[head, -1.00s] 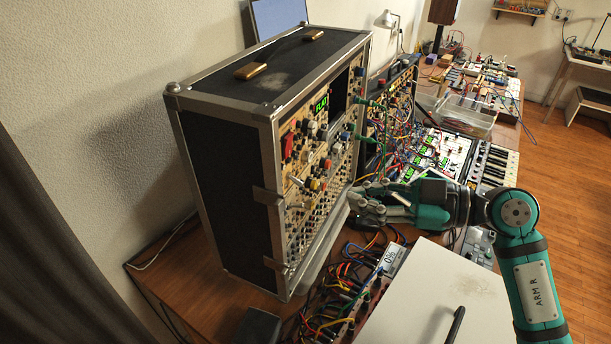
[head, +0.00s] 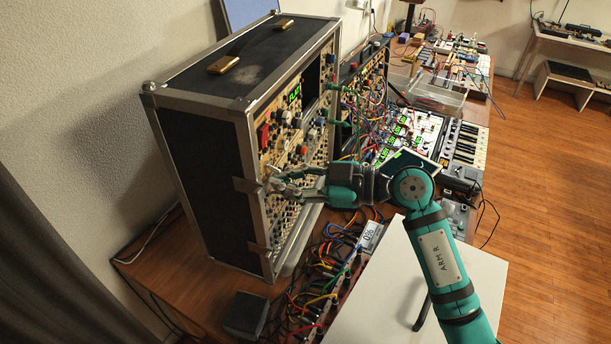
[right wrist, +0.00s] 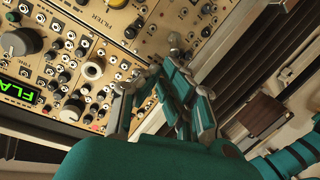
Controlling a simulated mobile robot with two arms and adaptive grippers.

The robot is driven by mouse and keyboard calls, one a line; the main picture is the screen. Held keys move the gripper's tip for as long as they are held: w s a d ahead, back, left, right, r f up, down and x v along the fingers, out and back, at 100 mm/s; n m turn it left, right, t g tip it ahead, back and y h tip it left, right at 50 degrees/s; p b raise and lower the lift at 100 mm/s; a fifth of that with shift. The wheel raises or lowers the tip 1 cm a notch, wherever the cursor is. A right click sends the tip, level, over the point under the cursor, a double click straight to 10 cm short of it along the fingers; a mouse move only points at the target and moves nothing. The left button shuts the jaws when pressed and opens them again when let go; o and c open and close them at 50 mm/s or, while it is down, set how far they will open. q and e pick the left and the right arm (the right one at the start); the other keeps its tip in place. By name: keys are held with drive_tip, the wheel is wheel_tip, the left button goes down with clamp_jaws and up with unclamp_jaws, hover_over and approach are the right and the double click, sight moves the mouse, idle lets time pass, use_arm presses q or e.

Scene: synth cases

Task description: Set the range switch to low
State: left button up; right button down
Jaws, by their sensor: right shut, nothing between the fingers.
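The synth case (head: 205,185) stands on the bench with its knob-covered panel facing right. A pale metal lever (head: 273,171), which looks like the range switch, sticks out low on the panel near its front edge. Its position is unclear behind my fingers. My right gripper (head: 275,183) is shut and empty, with its fingertips right beside the lever; I cannot tell whether they touch. In the right wrist view, my right gripper's fingers (right wrist: 150,82) lie close over the beige panel (right wrist: 150,45). The switch's labels are not readable. My left gripper is not in view.
Patch cables (head: 338,120) hang from the panel's far side, and more lie on the bench below. A white panel (head: 400,290) lies under my right arm. A small dark box (head: 245,315) sits at the bench's front. Keyboards (head: 467,143) stand behind my arm.

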drive_tip(key=shift+a, duration=0.25)
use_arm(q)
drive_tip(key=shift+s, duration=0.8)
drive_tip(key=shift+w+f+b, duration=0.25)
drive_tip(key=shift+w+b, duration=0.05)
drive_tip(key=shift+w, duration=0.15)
use_arm(e)
drive_tip(key=shift+d+f, duration=0.15)
drive_tip(key=shift+f, duration=0.05)
drive_tip(key=shift+y, duration=0.4)
